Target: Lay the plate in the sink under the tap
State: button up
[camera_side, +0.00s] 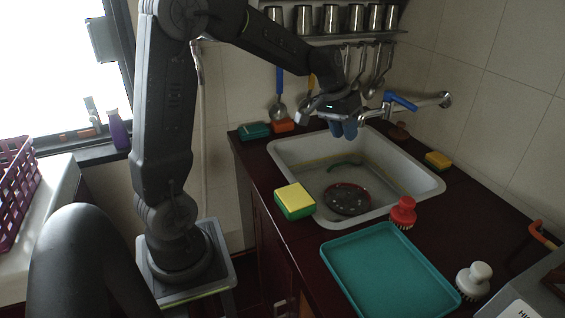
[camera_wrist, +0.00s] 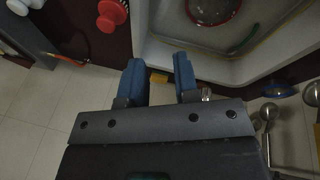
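A dark plate with a red rim (camera_side: 347,199) lies in the grey sink (camera_side: 430,188), on the basin floor towards the front. In the wrist view the plate (camera_wrist: 213,10) shows at the top edge, partly cut off, inside the sink (camera_wrist: 160,55). The tap has a blue lever (camera_side: 400,101) and is mounted on the wall behind the sink. My gripper (camera_side: 343,130) is above the back of the sink, close to the tap and apart from the plate. In the wrist view its blue fingers (camera_wrist: 160,75) are spread with nothing between them.
A green thing (camera_side: 345,164) lies in the sink. A yellow-green sponge (camera_side: 294,201), a red brush (camera_side: 403,213), a teal tray (camera_side: 388,272) and a white-topped brush (camera_side: 473,279) stand in front. Another sponge (camera_side: 438,160) is at right. Utensils and steel cups (camera_side: 330,18) hang or stand behind.

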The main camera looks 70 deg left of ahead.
jog(key=s+d+r+m+t, duration=0.1)
jog(key=s+d+r+m, duration=0.1)
jog(key=s+d, duration=0.4)
jog(key=s+d+r+m+t+y, duration=0.1)
jog(key=s+d, duration=0.6)
jog(key=s, duration=0.8)
jog(key=shift+s+d+r+m+y, duration=0.25)
jog(key=shift+r+m, duration=0.25)
jog(key=shift+r, duration=0.25)
